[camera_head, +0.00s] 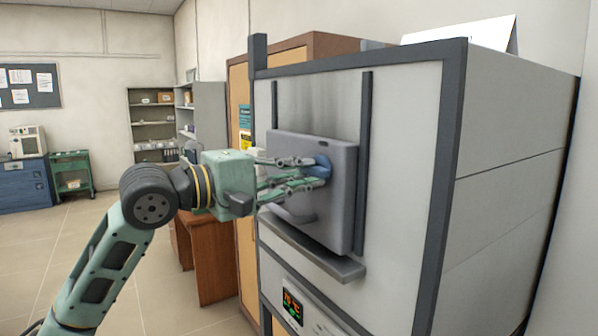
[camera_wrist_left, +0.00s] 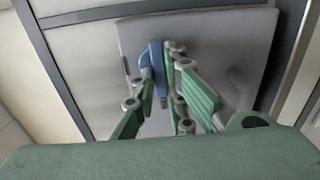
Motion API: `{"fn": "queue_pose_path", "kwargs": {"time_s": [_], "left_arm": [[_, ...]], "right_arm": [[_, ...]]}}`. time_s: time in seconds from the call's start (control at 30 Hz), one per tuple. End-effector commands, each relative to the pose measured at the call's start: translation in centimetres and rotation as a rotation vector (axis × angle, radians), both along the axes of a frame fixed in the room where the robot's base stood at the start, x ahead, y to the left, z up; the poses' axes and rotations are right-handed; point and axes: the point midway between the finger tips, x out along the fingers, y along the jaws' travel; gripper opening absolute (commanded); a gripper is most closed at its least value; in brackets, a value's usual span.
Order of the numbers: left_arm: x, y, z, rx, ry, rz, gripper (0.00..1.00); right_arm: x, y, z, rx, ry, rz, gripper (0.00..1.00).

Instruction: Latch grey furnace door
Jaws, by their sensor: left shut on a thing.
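The grey furnace (camera_head: 405,120) stands at the right in the head view, with its grey door (camera_head: 340,215) flat over the front opening between two dark vertical rails. A blue handle (camera_head: 321,168) sticks out from the door. My left gripper (camera_head: 312,172) reaches in from the left and its green fingers are closed on the blue handle. In the left wrist view the blue handle (camera_wrist_left: 156,68) shows between the fingers, against the grey door (camera_wrist_left: 215,50). The fingers hide part of the handle. Whether the door is latched cannot be told. My right gripper is not in view.
A dark ledge (camera_head: 312,250) juts out below the door, and a lit display (camera_head: 292,305) sits under it. A brown desk (camera_head: 208,255) and wooden cabinet stand behind my arm. Shelves (camera_head: 153,125) and a blue cabinet (camera_head: 24,184) are far back. The left floor is clear.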

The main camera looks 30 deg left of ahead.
Motion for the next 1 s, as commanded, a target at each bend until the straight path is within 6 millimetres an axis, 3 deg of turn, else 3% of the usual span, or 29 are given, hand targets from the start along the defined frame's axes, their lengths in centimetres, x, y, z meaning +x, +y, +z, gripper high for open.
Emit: {"fn": "queue_pose_path", "kwargs": {"time_s": [0.17, 0.2, 0.4, 0.77, 1.0], "left_arm": [[0.0, 0.0, -0.1, -0.003, 0.003, 0.000, 0.00], [0.0, 0.0, -0.1, -0.003, 0.003, 0.000, 0.12], [0.0, 0.0, -0.1, -0.002, 0.002, 0.000, 0.30], [-0.1, 0.0, 0.0, -0.001, 0.001, 0.000, 0.30], [-2.0, 0.9, -0.1, -0.002, 0.001, 0.000, 0.30]], "right_arm": [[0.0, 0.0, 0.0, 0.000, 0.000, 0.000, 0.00], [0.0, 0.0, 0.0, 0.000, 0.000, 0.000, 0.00], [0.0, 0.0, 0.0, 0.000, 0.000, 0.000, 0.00], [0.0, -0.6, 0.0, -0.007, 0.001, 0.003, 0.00], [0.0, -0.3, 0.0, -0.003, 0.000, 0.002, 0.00]]}}
